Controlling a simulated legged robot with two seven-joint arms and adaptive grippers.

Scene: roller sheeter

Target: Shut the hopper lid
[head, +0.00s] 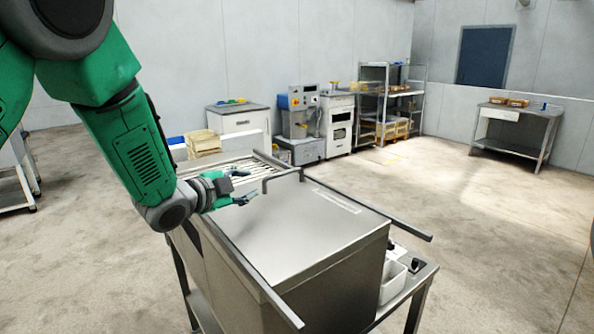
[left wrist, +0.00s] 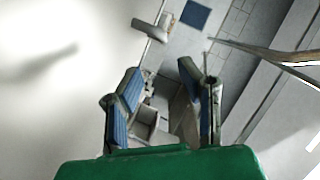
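The steel machine has a broad flat metal top, the hopper lid (head: 310,225), in the head view. It looks flat over the body; I cannot tell whether a small gap is left under it. A bent bar handle (head: 283,176) stands at its far edge. My left gripper (head: 244,198) is over the far left part of the lid, left of the handle, empty with its fingers apart. In the left wrist view the open fingers (left wrist: 160,72) show beside a pale surface with a shadow, seemingly the lid. My right gripper is not in view.
Long rails run along the machine's sides, one jutting out at the right (head: 405,229). Slatted rollers (head: 225,172) lie behind the lid. A white bin (head: 391,283) sits at the right on the machine's table.

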